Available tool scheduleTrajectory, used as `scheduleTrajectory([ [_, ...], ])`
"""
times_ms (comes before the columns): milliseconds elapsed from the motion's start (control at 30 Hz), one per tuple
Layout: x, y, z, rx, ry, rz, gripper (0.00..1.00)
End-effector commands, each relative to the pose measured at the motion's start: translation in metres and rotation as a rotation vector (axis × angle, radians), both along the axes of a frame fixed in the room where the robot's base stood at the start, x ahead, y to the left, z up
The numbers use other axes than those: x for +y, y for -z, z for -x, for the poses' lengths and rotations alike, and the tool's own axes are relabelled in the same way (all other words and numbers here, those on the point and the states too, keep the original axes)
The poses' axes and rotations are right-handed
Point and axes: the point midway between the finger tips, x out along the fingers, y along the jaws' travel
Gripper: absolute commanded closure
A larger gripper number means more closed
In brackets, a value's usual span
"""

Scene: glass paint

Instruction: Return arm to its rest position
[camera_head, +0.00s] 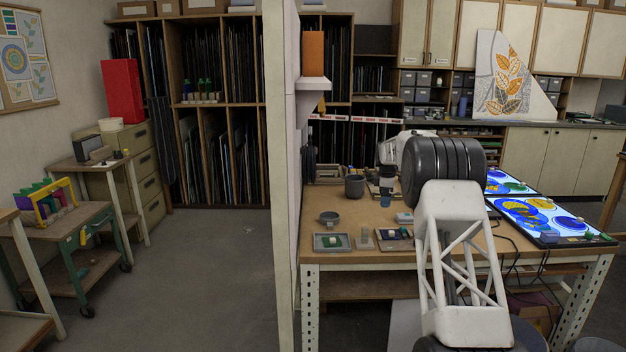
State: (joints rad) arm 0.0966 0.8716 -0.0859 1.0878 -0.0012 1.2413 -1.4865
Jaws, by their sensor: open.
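My arm's white lattice link rises from the bottom right to a dark ribbed joint in front of the workbench (345,251). A white part of my arm shows behind that joint, on its left. I cannot make out my gripper's fingers; the end of the arm is hidden or too small to tell. No object can be seen held by the arm.
A grey pot (354,186) and a dark blue cup (386,190) stand close to my arm on its left. Lit panels with blue and yellow glass patterns (545,214) lie to its right. A wall edge (282,180) bounds the bench's left side. Open floor (220,270) lies beyond it.

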Motion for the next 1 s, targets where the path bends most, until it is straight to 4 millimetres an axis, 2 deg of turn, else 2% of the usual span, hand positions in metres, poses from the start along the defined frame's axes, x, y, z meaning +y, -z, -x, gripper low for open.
scheduleTrajectory([
  [100,0.006,-0.025,0.020,-0.007,0.043,-0.001,0.00],
  [500,0.022,-0.090,0.090,-0.029,0.193,-0.005,0.00],
  [1000,0.041,-0.156,0.192,-0.058,0.381,-0.015,0.00],
])
